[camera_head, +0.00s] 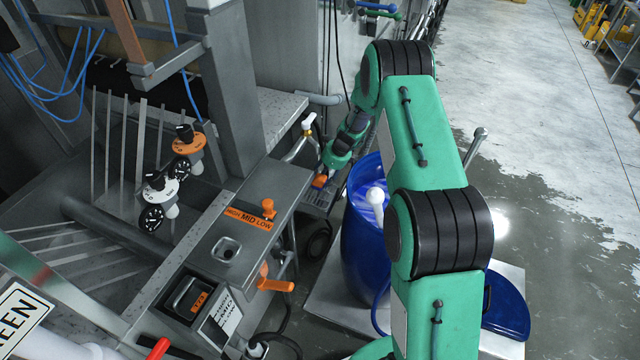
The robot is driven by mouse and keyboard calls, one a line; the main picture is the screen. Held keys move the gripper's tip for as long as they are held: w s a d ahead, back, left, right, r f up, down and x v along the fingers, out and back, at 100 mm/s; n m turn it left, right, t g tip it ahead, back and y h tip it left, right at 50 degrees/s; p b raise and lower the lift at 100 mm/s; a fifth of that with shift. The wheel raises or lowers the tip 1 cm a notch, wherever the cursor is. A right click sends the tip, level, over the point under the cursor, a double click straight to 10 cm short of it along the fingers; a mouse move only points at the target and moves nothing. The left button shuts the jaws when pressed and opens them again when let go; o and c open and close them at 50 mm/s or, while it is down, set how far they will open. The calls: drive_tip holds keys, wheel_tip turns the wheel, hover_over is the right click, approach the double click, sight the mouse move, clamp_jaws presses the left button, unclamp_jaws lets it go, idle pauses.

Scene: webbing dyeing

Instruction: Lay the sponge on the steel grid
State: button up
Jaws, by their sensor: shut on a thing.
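My green arm reaches away over the blue barrel, and my gripper (326,174) is at its far end, small in the picture. It is shut on a small orange piece (319,182), which looks like the sponge. The gripper's fingers partly hide it. Just below is a grey slatted surface (318,199), which looks like the steel grid, on top of a low stand or cart. The sponge is over or at this grid; I cannot tell whether it touches.
A blue barrel (362,240) with a white-knobbed rod (375,197) stands right of the grid. A grey machine with an orange HIGH MID LOW label (249,218) and an orange handle (275,285) is close on the left. Wet open floor lies right.

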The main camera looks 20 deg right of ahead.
sight(322, 179)
wheel_tip(322, 179, down, 3)
drive_tip(key=shift+r, duration=0.1)
drive_tip(key=shift+w+a+f+b, duration=0.25)
drive_tip(key=shift+w+f+b, duration=0.1)
drive_tip(key=shift+f, duration=0.2)
drive_tip(key=shift+f, duration=0.1)
drive_tip(key=o, duration=1)
drive_tip(key=p+v, duration=0.1)
drive_tip(key=v, duration=1.1)
drive_tip(key=shift+r, duration=0.25)
